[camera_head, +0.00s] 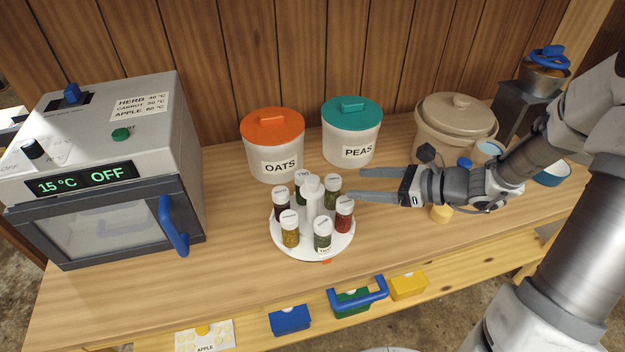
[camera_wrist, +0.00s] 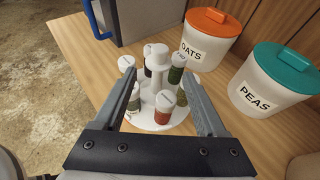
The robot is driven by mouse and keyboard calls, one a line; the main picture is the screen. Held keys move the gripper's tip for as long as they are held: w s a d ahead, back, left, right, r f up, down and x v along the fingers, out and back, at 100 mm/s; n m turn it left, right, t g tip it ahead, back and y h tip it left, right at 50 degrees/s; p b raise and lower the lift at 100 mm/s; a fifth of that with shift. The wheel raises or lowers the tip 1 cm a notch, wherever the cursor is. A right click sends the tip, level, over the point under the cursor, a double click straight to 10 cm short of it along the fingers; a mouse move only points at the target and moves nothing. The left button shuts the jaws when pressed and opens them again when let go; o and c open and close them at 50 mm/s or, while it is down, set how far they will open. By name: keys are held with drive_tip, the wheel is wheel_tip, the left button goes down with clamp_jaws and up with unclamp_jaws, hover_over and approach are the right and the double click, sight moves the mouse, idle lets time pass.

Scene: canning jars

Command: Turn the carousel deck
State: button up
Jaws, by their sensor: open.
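The white round carousel deck (camera_head: 286,243) sits on the wooden bench. It bears several small spice jars with white lids around a white central post (camera_head: 313,200). A jar with red contents (camera_head: 344,216) stands on its right side, nearest my gripper. My gripper (camera_head: 354,184) is open and empty, to the right of the deck, with its fingers pointing left toward it. In the wrist view, the deck (camera_wrist: 140,122) and its jars show between and beyond my open fingers (camera_wrist: 162,92). The red jar (camera_wrist: 164,107) is the closest there. I see no contact with my fingers.
Behind the deck stand the OATS canister (camera_head: 274,160) and the PEAS canister (camera_head: 350,140). A dehydrator (camera_head: 110,170) with a blue handle is at left. A beige crock (camera_head: 452,125) is behind my arm. The bench in front of the deck is mostly clear.

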sight(319, 182)
drive_tip(key=b+x, duration=0.1)
drive_tip(key=x, duration=1.2)
drive_tip(key=shift+a+f, duration=0.15)
drive_tip(key=shift+f, duration=0.05)
drive_tip(key=shift+c, duration=0.3)
clamp_jaws()
idle(0.5)
